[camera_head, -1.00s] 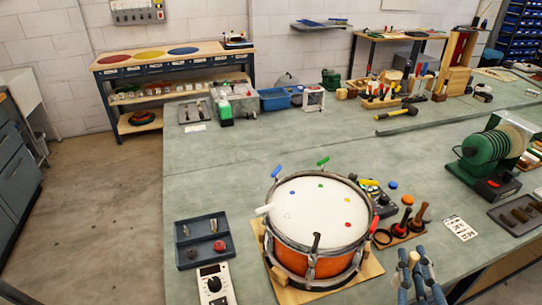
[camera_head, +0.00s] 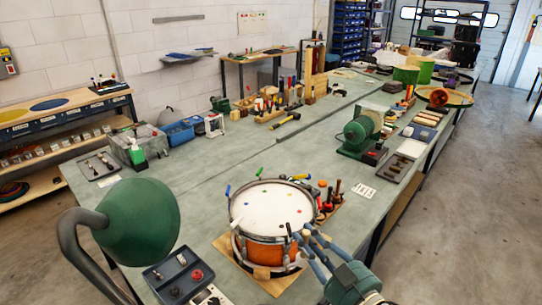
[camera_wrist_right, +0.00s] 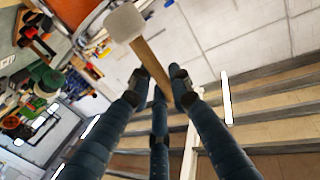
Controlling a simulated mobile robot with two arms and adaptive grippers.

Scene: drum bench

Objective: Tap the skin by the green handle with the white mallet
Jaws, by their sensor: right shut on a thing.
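The orange drum (camera_head: 266,252) with its white skin (camera_head: 270,208) stands on a wooden board on the bench. Coloured handles rise around its rim. The green handle (camera_head: 257,171) is on the far side, with a green dot on the skin near it. My right gripper (camera_head: 308,238) is by the drum's near right edge in the head view. In the right wrist view, its fingers (camera_wrist_right: 157,88) are shut on the wooden shaft of the white mallet (camera_wrist_right: 126,22), whose head sticks out past the fingertips. The mallet is hard to make out in the head view. My left gripper is out of view.
A green lamp (camera_head: 137,222) stands in the left foreground. Dark-handled tools in a wooden rack (camera_head: 328,207) stand right of the drum. A dark tray (camera_head: 178,275) lies at its near left. A green machine (camera_head: 360,133) is farther right. The bench behind the drum is mostly clear.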

